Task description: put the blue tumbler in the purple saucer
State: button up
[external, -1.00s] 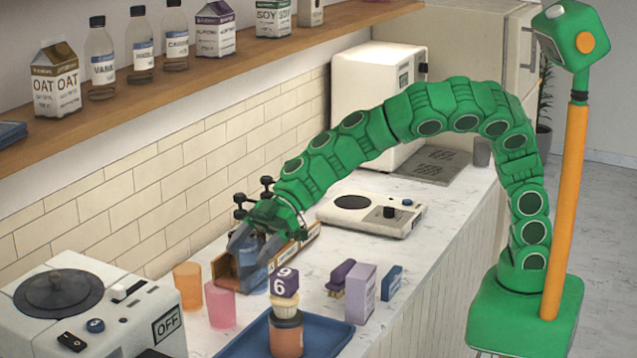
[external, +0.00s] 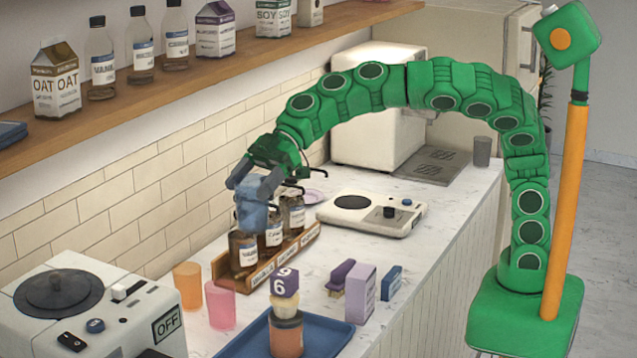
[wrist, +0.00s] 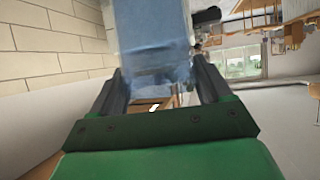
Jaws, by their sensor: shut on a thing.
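The blue tumbler (external: 252,217) is between the fingers of my gripper (external: 257,190). It is held in the air, in front of or above the syrup bottles in the rack; the exact gap to them is hard to tell. In the wrist view the translucent blue tumbler (wrist: 153,40) fills the space between the two dark fingers (wrist: 158,85). The purple saucer (external: 314,196) lies on the counter behind the bottles, to the right of my gripper. Only part of its pale rim shows; the rest is hidden.
A wooden rack (external: 285,252) holds syrup bottles (external: 242,252) just below my gripper. A white scale (external: 372,214) stands right of the saucer. An orange cup (external: 187,286), a pink cup (external: 220,304) and a blue tray (external: 325,338) are nearer the front.

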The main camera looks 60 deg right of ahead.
notch_tip(320, 180, up, 5)
jog(key=w+d+m+t+h, duration=0.1)
jog(key=w+d+m, duration=0.1)
jog(key=w+d, duration=0.65)
jog(key=w+d+m+t, duration=0.1)
jog(key=w+d+t, duration=0.15)
jog(key=d, duration=1.15)
jog(key=w+d+m+t+h, duration=0.15)
jog(key=w+d, duration=0.45)
jog(key=d, duration=0.6)
jog(key=s+d+m+t+h, duration=0.1)
jog(key=s+d+m, duration=0.1)
jog(key=d, duration=1.5)
jog(key=s+d+m+t+h, duration=0.2)
jog(key=d+m, duration=0.1)
jog(key=d, duration=1.5)
notch_tip(320, 180, down, 18)
jog(key=w+d+f, duration=0.2)
jog(key=w+f, duration=1.1)
jog(key=shift+w+d+f, duration=0.15)
jog(key=shift+w, duration=0.15)
